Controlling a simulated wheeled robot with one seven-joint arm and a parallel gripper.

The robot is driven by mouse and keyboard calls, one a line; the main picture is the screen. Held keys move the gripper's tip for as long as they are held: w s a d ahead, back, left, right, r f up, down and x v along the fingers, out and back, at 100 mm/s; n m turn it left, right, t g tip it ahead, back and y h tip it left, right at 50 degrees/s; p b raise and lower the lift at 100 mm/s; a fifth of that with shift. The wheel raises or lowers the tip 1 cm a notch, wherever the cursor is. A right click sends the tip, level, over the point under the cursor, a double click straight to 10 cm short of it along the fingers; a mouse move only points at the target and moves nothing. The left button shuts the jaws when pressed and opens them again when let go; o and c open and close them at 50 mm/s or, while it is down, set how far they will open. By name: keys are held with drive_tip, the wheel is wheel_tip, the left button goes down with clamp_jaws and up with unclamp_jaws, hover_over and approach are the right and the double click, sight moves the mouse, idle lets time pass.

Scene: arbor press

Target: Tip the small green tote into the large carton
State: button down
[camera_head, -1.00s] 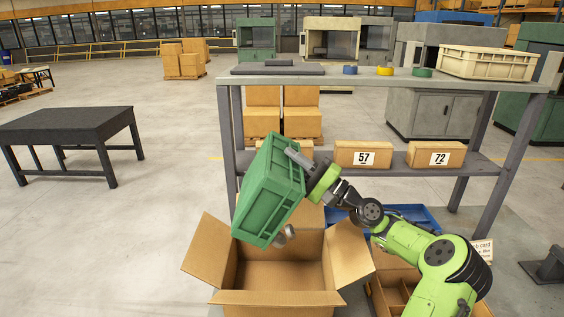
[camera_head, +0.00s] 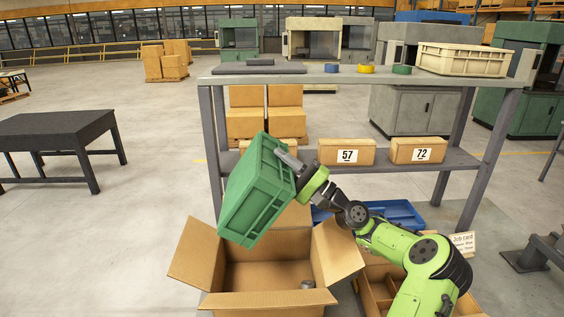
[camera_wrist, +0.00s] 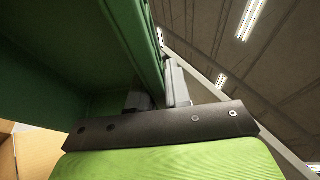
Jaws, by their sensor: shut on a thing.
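The small green tote (camera_head: 254,192) is held tilted steeply above the large open carton (camera_head: 268,300), its open side turned away from the head camera. My gripper (camera_head: 291,162) is shut on the tote's upper right wall. In the wrist view the jaws (camera_wrist: 160,95) grip the tote's green wall (camera_wrist: 135,40), and the part of the tote's inside in sight looks bare. A small grey metal piece (camera_head: 307,285) lies in the carton near its front right corner. The rest of the carton's floor looks bare where I can see it.
A grey workbench (camera_head: 345,76) stands behind, with boxes marked 57 (camera_head: 346,151) and 72 (camera_head: 421,150) on its lower shelf. A blue tray (camera_head: 400,213) and a divided box (camera_head: 375,285) lie right of the carton. A dark table (camera_head: 65,125) stands left, with clear floor between.

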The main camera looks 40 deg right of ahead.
drive_tip(key=shift+r, duration=0.1)
drive_tip(key=shift+r+p, duration=0.75)
drive_tip(key=shift+p, duration=0.1)
drive_tip(key=shift+f+b, duration=0.35)
drive_tip(key=shift+f, duration=0.6)
drive_tip(key=shift+r, duration=0.15)
